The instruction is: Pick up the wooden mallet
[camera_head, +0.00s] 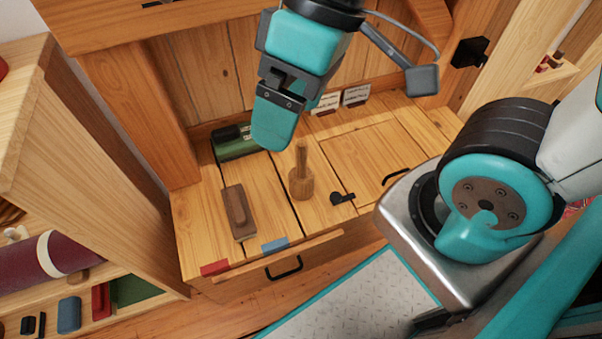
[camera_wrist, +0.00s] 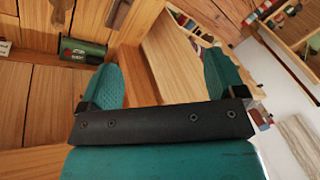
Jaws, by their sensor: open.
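A black latch (camera_head: 342,198) lies right of the mallet. Small cards (camera_head: 356,95) stand at the back. A tall shelf side (camera_head: 95,175) bounds the left.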

